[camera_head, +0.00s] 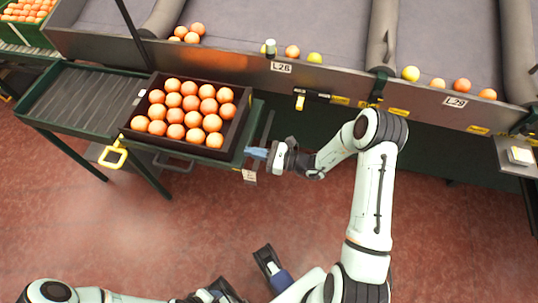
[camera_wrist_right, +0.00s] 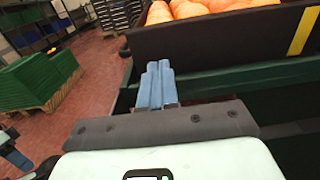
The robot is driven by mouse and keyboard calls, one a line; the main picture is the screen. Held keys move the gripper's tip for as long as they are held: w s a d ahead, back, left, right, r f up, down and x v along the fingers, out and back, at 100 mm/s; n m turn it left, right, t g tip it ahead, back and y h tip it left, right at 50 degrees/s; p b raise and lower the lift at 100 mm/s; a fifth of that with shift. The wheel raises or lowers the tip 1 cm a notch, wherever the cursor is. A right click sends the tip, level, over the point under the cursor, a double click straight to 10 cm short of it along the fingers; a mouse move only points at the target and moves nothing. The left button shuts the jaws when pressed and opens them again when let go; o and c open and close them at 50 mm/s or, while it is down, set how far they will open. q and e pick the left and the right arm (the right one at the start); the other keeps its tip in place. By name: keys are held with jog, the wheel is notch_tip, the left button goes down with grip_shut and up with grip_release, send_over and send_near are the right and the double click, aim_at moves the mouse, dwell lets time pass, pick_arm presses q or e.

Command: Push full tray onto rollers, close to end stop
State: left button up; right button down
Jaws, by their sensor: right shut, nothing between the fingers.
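A dark tray (camera_head: 201,152) filled with several rows of oranges (camera_head: 186,110) sits on the right part of a green-framed stand. Bare rollers (camera_head: 75,98) lie to its left. My right gripper (camera_head: 257,153) is shut and empty, just right of the tray's near right corner. In the right wrist view its blue fingertips (camera_wrist_right: 158,75) point at the tray's dark wall (camera_wrist_right: 215,38); I cannot tell whether they touch. A dark gripper part (camera_head: 268,262), seemingly my left gripper, is low in the head view, away from the tray; its jaw state is unclear.
A sorting bench (camera_head: 330,88) with padded lanes and a few loose fruits runs behind the stand. A green crate of oranges (camera_head: 27,30) is at far left. Green stacked crates (camera_wrist_right: 40,78) stand on the floor in the wrist view.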

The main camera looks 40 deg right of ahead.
aim_at(233, 147)
jog(key=shift+x, duration=1.9)
jog(key=shift+b+x, duration=0.3)
jog(key=shift+x, duration=1.65)
jog(key=shift+d, duration=0.1)
